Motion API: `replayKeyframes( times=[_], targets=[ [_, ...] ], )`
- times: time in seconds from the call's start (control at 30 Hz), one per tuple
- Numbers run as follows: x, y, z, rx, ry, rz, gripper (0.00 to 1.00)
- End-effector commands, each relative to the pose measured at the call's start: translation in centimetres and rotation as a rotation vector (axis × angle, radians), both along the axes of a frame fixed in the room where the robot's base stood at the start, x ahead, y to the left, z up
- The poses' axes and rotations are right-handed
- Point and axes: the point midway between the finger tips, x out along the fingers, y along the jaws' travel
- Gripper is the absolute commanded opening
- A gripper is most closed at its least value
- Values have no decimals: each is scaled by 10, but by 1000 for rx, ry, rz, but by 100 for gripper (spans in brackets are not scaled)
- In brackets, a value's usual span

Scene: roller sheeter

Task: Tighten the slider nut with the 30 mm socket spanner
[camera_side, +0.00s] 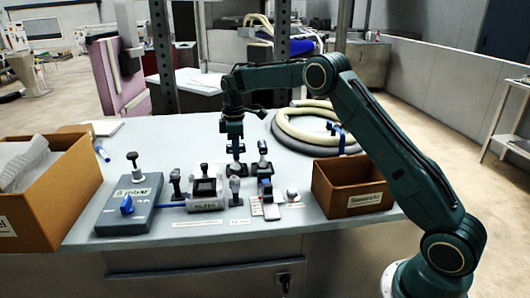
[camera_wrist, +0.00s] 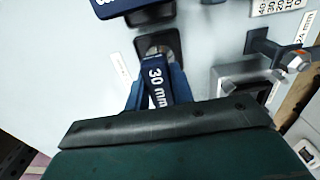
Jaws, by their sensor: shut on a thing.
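The socket spanner (camera_wrist: 156,88), dark blue and labelled "30 mm", shows in the wrist view. My gripper (camera_wrist: 153,98) has a blue finger on each side of it and is shut on it. Its far end meets a black square base (camera_wrist: 172,43), with some bare metal showing there; I cannot tell whether it is seated. In the side view my gripper (camera_side: 236,146) points down over this base, behind the grey device (camera_side: 206,193) on the table. I cannot pick out the slider nut for certain.
A second tool (camera_side: 263,153) stands just right of my gripper. A tool tagged "24 mm" (camera_wrist: 265,45) shows in the wrist view. A grey box with a blue knob (camera_side: 130,208), an open brown box (camera_side: 350,190), a cardboard box (camera_side: 45,190) and coiled hose (camera_side: 300,130) surround the work.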

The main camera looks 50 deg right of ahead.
Motion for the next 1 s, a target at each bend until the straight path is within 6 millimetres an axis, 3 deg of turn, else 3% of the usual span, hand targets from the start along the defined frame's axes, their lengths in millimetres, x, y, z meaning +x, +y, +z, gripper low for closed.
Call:
replayKeyframes(
  times=[1.0],
  targets=[
    [0,0,50,0,-3,0,0]
  ],
)
